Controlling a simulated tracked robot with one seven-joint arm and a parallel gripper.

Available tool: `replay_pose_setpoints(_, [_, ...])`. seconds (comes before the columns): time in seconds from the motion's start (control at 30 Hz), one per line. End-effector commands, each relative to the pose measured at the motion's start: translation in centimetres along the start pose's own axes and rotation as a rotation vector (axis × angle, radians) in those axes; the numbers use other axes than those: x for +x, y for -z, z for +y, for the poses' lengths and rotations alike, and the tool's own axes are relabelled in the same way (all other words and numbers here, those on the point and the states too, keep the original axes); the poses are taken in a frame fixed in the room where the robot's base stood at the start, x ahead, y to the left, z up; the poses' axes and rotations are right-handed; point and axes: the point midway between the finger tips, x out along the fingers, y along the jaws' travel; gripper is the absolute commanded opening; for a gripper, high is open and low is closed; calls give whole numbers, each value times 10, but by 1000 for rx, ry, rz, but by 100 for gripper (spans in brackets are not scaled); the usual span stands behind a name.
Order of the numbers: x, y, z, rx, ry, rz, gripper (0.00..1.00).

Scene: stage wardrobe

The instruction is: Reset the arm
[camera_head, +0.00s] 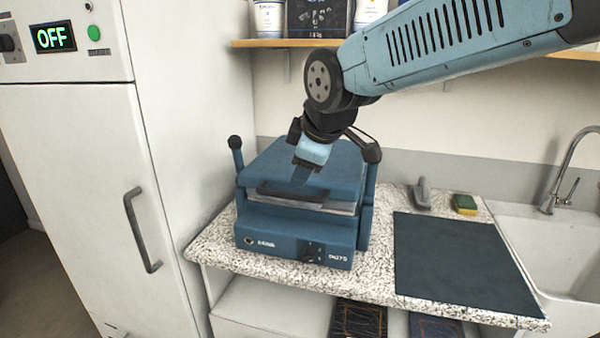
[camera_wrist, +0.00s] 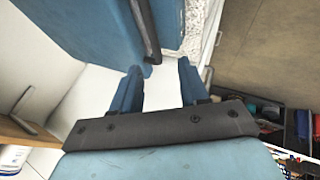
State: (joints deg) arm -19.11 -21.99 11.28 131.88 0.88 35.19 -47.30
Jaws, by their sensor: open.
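My arm reaches in from the upper right in the head view. My gripper (camera_head: 299,183) hangs down at the front of a blue press-like machine (camera_head: 305,240), close to the dark bar on its front edge. I cannot tell whether it touches the bar. In the wrist view my gripper (camera_wrist: 160,74) has its two blue fingers apart with nothing between them. The machine's blue top (camera_wrist: 75,35) and its dark bar (camera_wrist: 146,30) lie beyond the fingers, to the upper left.
The machine stands on a speckled counter (camera_head: 375,281). A dark mat (camera_head: 460,258), a grey tool (camera_head: 422,194), a sponge (camera_head: 465,204) and a sink (camera_head: 560,245) are to the right. A tall white cabinet (camera_head: 75,180) reading OFF stands left. A wooden shelf (camera_head: 270,43) hangs above.

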Motion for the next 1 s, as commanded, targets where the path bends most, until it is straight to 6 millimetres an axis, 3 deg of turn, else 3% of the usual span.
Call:
replay_pose_setpoints(0.3, [-1, -1, 0, 3, -1, -1, 44])
replay_pose_setpoints(0.43, [-8, -18, 3, 86, -10, -22, 44])
replay_pose_setpoints(0.63, [-39, -97, 4, 489, -58, -107, 44])
replay_pose_setpoints(0.8, [-68, -164, -14, 891, -108, -170, 44])
replay_pose_setpoints(1.0, [-87, -208, -37, 1203, -149, -205, 44])
